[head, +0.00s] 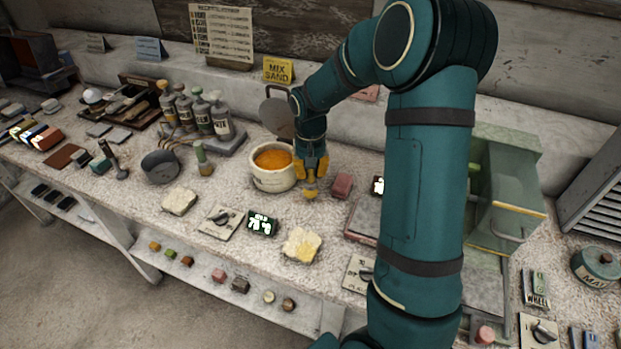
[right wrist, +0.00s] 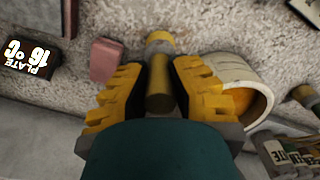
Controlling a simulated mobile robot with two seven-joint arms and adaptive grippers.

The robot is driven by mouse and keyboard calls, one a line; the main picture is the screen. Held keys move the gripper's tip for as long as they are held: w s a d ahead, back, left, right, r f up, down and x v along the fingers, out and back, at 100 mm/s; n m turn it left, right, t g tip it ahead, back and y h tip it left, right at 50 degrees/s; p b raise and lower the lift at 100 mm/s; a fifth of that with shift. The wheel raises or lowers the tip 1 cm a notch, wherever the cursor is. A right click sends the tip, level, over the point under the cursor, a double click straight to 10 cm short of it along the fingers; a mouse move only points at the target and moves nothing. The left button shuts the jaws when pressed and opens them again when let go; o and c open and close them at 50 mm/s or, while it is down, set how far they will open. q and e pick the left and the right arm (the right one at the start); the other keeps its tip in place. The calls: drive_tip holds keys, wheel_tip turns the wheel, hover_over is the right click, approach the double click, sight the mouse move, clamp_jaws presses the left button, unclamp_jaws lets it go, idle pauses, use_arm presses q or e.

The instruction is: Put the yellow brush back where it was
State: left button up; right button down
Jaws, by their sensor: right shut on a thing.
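My right gripper (head: 312,172) is low over the bench, just right of a cream pot (head: 272,182) with orange-yellow contents (head: 273,159). In the right wrist view its yellow ridged fingers (right wrist: 158,88) are closed on the yellow brush (right wrist: 159,100), a short cylinder with a paler yellow end. In the head view only the brush's yellow lower end (head: 311,194) shows below the fingers. The brush is outside the pot, close beside it. I cannot tell whether its end touches the bench. My left gripper is not in view.
A pink block (head: 342,185) sits just right of the gripper. A grey bowl (head: 160,167), a small green-topped bottle (head: 202,158) and several larger bottles (head: 205,115) stand left of the pot. A dark display (head: 262,224) and a yellowish slab (head: 302,245) lie in front.

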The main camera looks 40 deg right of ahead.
drive_tip(key=shift+f, duration=1.1)
drive_tip(key=shift+f, duration=0.15)
drive_tip(key=c, duration=1)
unclamp_jaws()
wheel_tip(320, 180, up, 12)
drive_tip(key=shift+w+r+p, duration=0.15)
drive_tip(key=shift+r+p, duration=0.05)
drive_tip(key=shift+p, duration=1.05)
drive_tip(key=shift+f, duration=0.1)
